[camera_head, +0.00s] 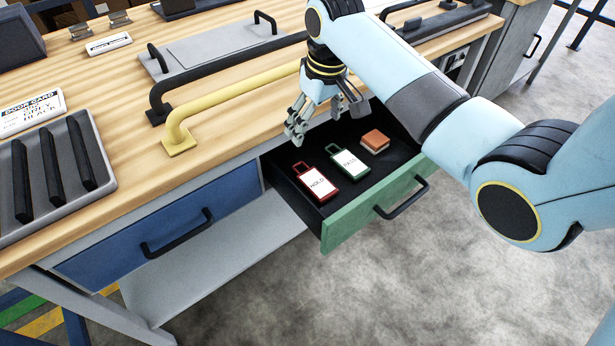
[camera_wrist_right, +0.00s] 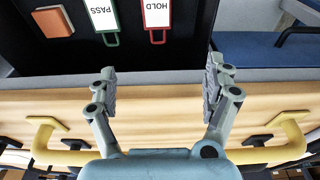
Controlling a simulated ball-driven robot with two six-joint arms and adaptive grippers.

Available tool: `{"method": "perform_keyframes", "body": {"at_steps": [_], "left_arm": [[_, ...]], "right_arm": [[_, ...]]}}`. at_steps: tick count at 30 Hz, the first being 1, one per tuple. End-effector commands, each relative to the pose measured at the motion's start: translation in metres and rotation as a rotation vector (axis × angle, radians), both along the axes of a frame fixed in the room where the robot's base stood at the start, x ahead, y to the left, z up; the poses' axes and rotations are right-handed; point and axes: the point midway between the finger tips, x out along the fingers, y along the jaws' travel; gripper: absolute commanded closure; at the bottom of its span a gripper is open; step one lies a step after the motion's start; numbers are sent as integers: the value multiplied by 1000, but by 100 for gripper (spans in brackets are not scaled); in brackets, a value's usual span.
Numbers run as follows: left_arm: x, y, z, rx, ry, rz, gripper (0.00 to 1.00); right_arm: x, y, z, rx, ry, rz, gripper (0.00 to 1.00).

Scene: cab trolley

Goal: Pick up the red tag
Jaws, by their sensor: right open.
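The red tag (camera_head: 316,184) lies flat in the open green-fronted drawer (camera_head: 350,230), its white label reading HOLD. It also shows at the top of the right wrist view (camera_wrist_right: 157,14), with its red loop toward my gripper. A green PASS tag (camera_head: 347,162) lies beside it, and it shows in the right wrist view too (camera_wrist_right: 103,16). My right gripper (camera_head: 322,117) is open and empty, above the back edge of the drawer and apart from the tags. In the right wrist view its fingers (camera_wrist_right: 160,85) are spread wide. My left gripper is not in view.
An orange-brown block (camera_head: 375,141) lies in the drawer beyond the green tag. A yellow handle (camera_head: 235,97) and a black handle (camera_head: 225,70) stand on the wooden bench near my gripper. A shut blue drawer (camera_head: 160,225) is to the left.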

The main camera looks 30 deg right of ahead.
Motion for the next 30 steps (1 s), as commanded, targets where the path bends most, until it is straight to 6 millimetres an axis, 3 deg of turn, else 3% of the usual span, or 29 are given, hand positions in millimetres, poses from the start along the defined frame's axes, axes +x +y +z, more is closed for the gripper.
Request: {"method": "perform_keyframes", "body": {"at_steps": [1,7,13,24,30], "left_arm": [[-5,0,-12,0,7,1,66],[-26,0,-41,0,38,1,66],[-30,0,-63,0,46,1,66],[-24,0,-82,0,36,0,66],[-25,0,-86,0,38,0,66]], "right_arm": [[-1,0,-14,0,3,0,15],[-3,0,-45,0,11,0,15],[-5,0,-71,1,17,0,15],[1,1,-121,1,20,0,15],[2,-1,-137,0,20,0,15]]}}
